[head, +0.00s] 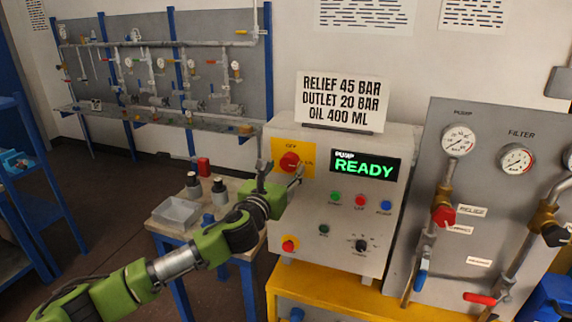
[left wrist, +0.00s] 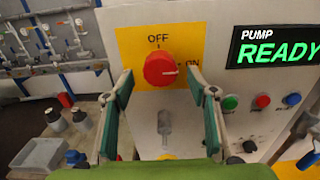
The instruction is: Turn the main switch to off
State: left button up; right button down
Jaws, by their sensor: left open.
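The main switch is a red round knob (head: 289,161) on a yellow plate at the upper left of the grey control box (head: 335,245). In the left wrist view the knob (left wrist: 160,69) has OFF printed above it and ON to its right. A small pale mark on the knob points right, towards ON. My left gripper (head: 280,173) is open in front of the box. In the left wrist view its fingers (left wrist: 158,85) stand apart, one on each side of and slightly below the knob. I cannot tell whether they touch it. My right gripper is not in view.
The display (head: 365,166) reads PUMP READY. Coloured buttons (head: 360,201) sit below it, and a red button on yellow (head: 290,244) sits lower left. A gauge panel (head: 480,200) stands right. A small table with a grey tray (head: 176,213) and dark-capped bottles (head: 219,191) stands left.

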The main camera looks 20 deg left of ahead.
pick_arm(q)
jog(key=shift+w, duration=0.9)
jog(key=c, duration=1.1)
